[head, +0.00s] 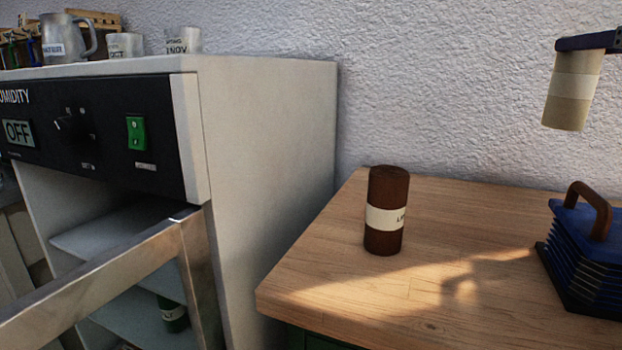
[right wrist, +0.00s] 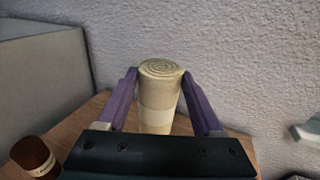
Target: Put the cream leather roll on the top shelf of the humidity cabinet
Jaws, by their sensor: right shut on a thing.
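The cream leather roll (head: 573,90) is upright with a pale band, held in the air above the right end of the wooden table. My right gripper (head: 588,42) is shut on its upper part at the top right. In the right wrist view the roll (right wrist: 160,92) sits between the two purple fingers. The humidity cabinet (head: 265,140) stands at left with its framed door (head: 110,270) swung open. The top shelf (head: 110,232) shows partly behind the door frame. My left gripper is not in view.
A brown roll (head: 386,210) stands on the wooden table (head: 330,270), also in the right wrist view (right wrist: 32,157). A blue ribbed object with a brown handle (head: 588,250) is at right. A green roll (head: 172,315) is on a lower shelf. Mugs and cups (head: 125,45) stand on the cabinet.

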